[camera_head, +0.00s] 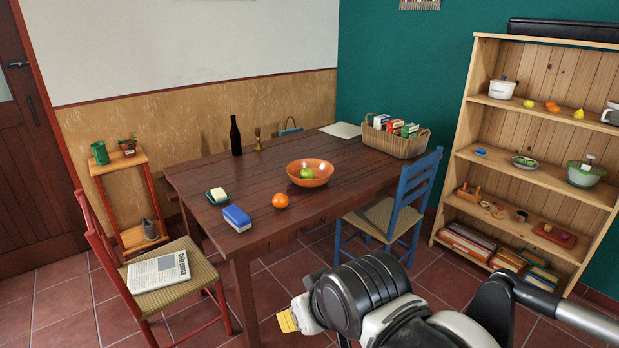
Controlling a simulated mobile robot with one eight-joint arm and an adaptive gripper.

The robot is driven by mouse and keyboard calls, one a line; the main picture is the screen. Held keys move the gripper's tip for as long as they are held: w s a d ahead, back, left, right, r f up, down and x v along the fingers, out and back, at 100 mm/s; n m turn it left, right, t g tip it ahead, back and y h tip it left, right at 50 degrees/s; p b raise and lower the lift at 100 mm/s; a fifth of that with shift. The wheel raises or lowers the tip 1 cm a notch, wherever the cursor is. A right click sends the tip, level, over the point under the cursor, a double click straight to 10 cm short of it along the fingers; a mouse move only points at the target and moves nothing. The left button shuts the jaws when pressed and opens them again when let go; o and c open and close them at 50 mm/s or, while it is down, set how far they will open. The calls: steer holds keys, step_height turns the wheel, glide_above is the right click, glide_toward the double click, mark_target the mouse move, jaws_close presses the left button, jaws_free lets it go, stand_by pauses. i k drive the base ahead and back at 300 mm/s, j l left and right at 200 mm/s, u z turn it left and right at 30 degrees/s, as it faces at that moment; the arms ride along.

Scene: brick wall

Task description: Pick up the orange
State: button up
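An orange (281,201) sits on the dark wooden table (222,182), near its front edge. It is to the right of a blue and white box (237,218) and in front of an orange bowl (322,180). My gripper (288,321) is at the bottom of the view, below and in front of the table, well apart from the orange. Only a yellow tip piece shows clearly; my arm hides the rest, so I cannot tell if it is open or shut.
A shelf (537,176) at right holds orange-coloured fruit (551,107).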

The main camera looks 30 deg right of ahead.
mark_target(280, 200)
steer(key=i+l, duration=0.3)
steer(key=i+l+u, duration=0.1)
steer(key=i+l, duration=0.15)
steer(key=l, duration=0.15)
steer(key=i+l, duration=0.25)
steer(key=i+l+u, duration=0.15)
steer(key=i+l, duration=0.15)
steer(key=l, duration=0.15)
steer(key=i+l, duration=0.25)
steer(key=l, duration=0.15)
steer(key=i+l+u, duration=0.1)
steer(key=i+l, duration=0.15)
steer(key=l, duration=0.15)
steer(key=i+l, duration=0.2)
steer(key=l, duration=0.2)
